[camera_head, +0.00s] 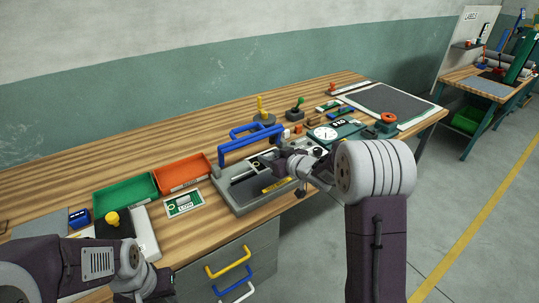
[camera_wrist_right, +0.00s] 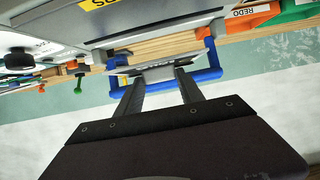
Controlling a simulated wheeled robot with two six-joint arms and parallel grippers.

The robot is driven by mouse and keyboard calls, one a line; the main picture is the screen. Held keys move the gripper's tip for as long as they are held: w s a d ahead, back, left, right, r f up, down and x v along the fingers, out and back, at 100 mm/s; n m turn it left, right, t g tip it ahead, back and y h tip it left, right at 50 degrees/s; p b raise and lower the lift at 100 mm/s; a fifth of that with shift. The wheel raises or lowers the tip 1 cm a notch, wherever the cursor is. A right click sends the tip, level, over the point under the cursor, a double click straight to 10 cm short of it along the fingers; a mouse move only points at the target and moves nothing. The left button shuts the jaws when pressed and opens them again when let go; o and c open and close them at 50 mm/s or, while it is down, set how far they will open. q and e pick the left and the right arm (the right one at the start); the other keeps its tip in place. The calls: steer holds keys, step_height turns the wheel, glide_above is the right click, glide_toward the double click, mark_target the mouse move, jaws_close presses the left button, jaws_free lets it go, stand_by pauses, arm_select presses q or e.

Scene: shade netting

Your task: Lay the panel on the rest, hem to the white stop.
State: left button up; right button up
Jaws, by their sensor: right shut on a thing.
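My right gripper (camera_head: 283,163) is over the grey bench fixture with the blue handle (camera_head: 250,138). In the right wrist view its two fingers (camera_wrist_right: 160,78) are shut on a thin grey piece (camera_wrist_right: 158,73), which looks like the panel. The blue handle (camera_wrist_right: 208,62) shows behind the fingertips. The head view hardly shows the held piece, and its hem cannot be made out. The grey fixture (camera_head: 228,196) may carry the rest; I cannot clearly tell the white stop. My left gripper (camera_head: 152,283) is low at the left, its fingers not clear.
Green (camera_head: 126,194) and orange (camera_head: 183,172) trays stand left of the fixture. A dial gauge (camera_head: 325,133), a dark mat with a pale border (camera_head: 388,102) and small tools fill the right side. Bare wood lies along the back.

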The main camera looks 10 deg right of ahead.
mark_target(272, 179)
steer(key=shift+w+d, duration=0.15)
steer(key=shift+d, duration=0.05)
steer(key=shift+a+f+b, duration=0.1)
steer(key=shift+f+b, duration=0.25)
steer(key=shift+f, duration=0.3)
steer(key=shift+f+b, duration=1.85)
steer(key=shift+f, duration=0.75)
steer(key=shift+f, duration=0.3)
steer(key=o, duration=1.4)
